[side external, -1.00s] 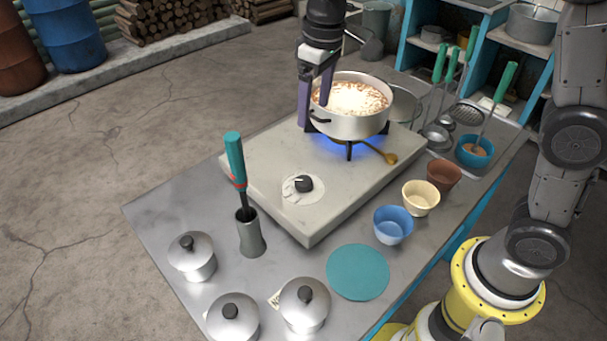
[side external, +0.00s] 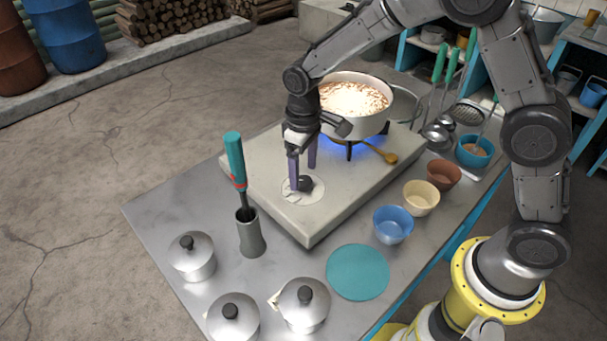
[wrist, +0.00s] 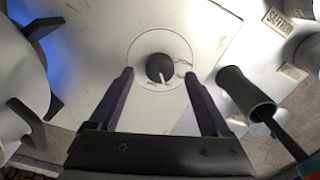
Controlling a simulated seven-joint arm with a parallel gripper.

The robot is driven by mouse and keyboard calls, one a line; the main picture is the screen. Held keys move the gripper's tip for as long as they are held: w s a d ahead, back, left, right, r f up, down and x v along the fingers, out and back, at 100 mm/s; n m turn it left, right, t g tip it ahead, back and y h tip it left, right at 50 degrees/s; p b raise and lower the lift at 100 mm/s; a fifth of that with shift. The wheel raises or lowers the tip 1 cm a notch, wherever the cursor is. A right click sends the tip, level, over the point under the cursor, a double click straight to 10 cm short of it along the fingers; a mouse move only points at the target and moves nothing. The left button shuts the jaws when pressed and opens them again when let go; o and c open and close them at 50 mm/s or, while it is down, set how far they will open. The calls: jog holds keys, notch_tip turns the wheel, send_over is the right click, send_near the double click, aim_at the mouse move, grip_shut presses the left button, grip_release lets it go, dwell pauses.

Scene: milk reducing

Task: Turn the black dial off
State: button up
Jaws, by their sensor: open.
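The black dial (side external: 305,184) sits on a round pale plate on top of the stove slab (side external: 345,195). In the wrist view the dial (wrist: 160,68) has a light pointer line, and it lies ahead of and between my fingertips. My gripper (side external: 302,172) is open and empty, pointing down close above the dial; one finger partly overlaps the plate in the side view. In the wrist view my gripper (wrist: 158,80) has its two purple fingers apart on either side of the dial. I cannot tell whether a finger touches it. A blue flame (side external: 340,146) burns under the pot.
A holder (side external: 250,236) with a teal-handled tool stands left of the slab. Lidded pots (side external: 192,258) and small bowls (side external: 392,225) stand nearby.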

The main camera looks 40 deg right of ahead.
jog(key=shift+f, duration=1.05)
grip_shut()
